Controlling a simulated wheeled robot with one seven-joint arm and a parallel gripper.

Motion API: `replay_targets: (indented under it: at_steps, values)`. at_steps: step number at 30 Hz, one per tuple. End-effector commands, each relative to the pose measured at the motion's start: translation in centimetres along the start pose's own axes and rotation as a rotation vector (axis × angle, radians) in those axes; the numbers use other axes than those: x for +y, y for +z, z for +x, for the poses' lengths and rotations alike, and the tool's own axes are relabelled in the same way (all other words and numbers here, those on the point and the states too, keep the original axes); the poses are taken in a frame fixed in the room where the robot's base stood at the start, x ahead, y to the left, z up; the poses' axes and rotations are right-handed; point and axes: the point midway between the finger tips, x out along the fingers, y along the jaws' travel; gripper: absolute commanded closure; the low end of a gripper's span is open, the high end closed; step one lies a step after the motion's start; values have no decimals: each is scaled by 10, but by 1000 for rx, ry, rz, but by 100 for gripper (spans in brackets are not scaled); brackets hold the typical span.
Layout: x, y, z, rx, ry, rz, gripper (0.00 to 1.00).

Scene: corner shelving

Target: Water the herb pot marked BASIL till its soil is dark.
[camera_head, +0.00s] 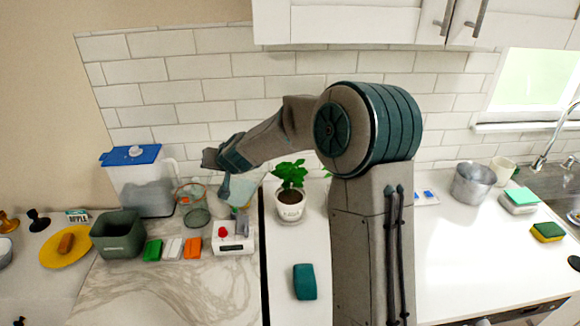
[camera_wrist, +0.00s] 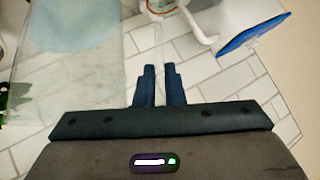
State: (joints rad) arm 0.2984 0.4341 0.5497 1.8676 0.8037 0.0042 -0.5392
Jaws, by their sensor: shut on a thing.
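My gripper (camera_head: 224,190) points down in the head view, left of a leafy green plant in a white pot (camera_head: 290,210). In the wrist view my fingertips (camera_wrist: 158,68) are close together beside the jug (camera_wrist: 100,75). I cannot tell whether the jug is clear of the counter. A few leaves of a second plant (camera_head: 328,174) show beside my arm, which hides the rest.
A blue-lidded container (camera_head: 140,185) and clear round vessels (camera_head: 197,215) stand left of my gripper. A white device with a red knob (camera_head: 232,236) lies in front. A green tub (camera_head: 117,234) is farther left. A teal block (camera_head: 304,281) lies on otherwise clear front counter.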

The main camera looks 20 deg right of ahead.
Motion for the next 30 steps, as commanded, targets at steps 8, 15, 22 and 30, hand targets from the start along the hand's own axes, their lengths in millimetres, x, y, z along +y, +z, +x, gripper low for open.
replay_targets:
  at_steps: [8,15,22,30]
  values:
    - [-7,5,5,-6,37,-43,100]
    - [-10,7,9,-11,60,-66,100]
    - [-13,9,11,-12,81,-88,100]
    - [-14,13,16,-20,107,-112,100]
